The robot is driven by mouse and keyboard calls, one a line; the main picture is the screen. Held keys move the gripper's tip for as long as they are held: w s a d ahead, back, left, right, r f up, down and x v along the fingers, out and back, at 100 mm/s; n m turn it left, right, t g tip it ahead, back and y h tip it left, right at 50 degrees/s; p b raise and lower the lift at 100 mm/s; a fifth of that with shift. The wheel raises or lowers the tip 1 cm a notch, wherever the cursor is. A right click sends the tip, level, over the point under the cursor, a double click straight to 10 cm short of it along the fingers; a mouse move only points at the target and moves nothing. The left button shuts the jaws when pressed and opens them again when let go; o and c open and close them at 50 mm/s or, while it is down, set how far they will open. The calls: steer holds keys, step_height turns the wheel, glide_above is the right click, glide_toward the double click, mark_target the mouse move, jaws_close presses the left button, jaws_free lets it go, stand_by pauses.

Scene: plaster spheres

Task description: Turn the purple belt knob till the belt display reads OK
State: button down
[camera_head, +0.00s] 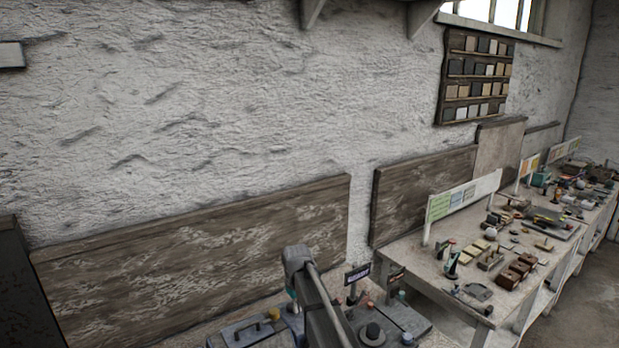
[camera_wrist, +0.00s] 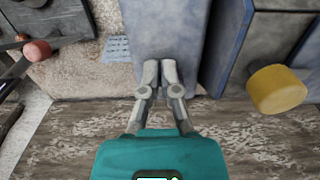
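I cannot make out a purple knob in either view. In the head view a small dark sign with a purplish face (camera_head: 357,273) stands above the bench; its lettering is too small to read, and I cannot tell if it is the belt display. My gripper (camera_wrist: 160,68) points at a grey-blue block (camera_wrist: 165,28) in the wrist view. Its two fingers are close together with nothing visible between them. In the head view my arm hides most of the gripper.
A yellow knob (camera_wrist: 277,88) is right of my gripper in the wrist view, and a red round knob (camera_wrist: 37,50) is at the left. Dark wooden boards (camera_head: 200,265) lean on the wall behind. A cluttered table (camera_head: 415,250) stands to the right in the head view.

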steer(key=shift+s+d, duration=0.1)
steer(key=shift+d, duration=0.25)
stand_by(0.7)
step_height(320, 180, up, 6)
steer(key=p, duration=0.6)
stand_by(0.4)
steer(key=s+d+f+m+b, duration=0.3)
steer(key=s+d+f+b, duration=0.6)
steer(key=s, duration=0.3)
steer(key=s+d+f+m+b, duration=0.3)
steer(key=s+d+f+b, duration=0.6)
steer(key=s+d, duration=0.2)
steer(key=shift+s+f+m+b, duration=0.35)
steer(key=shift+s+m, duration=0.05)
steer(key=shift+s, duration=0.1)
